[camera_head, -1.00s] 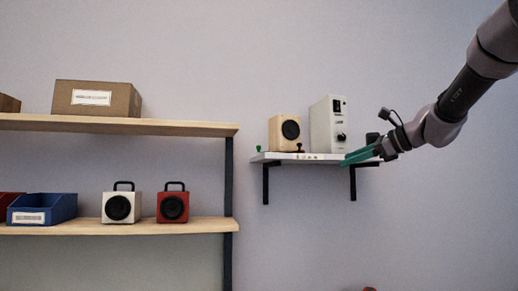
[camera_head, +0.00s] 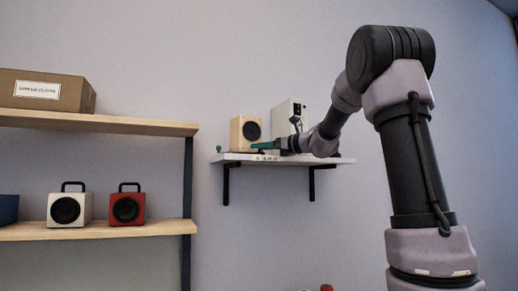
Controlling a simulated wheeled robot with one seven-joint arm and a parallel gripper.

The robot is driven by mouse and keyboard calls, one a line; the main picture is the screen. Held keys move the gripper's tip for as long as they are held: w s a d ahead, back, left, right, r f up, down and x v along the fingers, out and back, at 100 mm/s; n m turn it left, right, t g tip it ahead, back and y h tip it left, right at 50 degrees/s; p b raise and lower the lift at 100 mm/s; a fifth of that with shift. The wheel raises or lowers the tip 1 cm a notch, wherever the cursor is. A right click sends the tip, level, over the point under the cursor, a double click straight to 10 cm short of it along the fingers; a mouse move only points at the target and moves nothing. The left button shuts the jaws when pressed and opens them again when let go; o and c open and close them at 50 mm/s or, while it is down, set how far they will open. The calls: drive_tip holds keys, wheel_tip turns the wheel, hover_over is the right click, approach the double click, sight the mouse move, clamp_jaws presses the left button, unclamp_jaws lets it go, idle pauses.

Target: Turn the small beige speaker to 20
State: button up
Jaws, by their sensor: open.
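The small beige speaker (camera_head: 240,134) stands upright on the small white wall shelf (camera_head: 230,158), with its round dark driver facing right of me. My gripper (camera_head: 264,145), with green fingers, is open at the shelf, in front of and just right of the beige speaker's lower part. Whether the fingers touch the speaker or its knob cannot be told. The speaker's knob is not visible behind the fingers. A taller white speaker box (camera_head: 285,113) stands just right of it, partly hidden by my wrist.
A small green knob-like thing (camera_head: 219,149) is at the shelf's left end. A wooden rack at left holds a cardboard box (camera_head: 45,91) above, and a white speaker (camera_head: 69,207) and a red speaker (camera_head: 127,207) below.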

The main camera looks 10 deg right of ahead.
drive_tip(key=shift+w+a, duration=0.45)
drive_tip(key=shift+w, duration=0.05)
clamp_jaws()
idle(1.2)
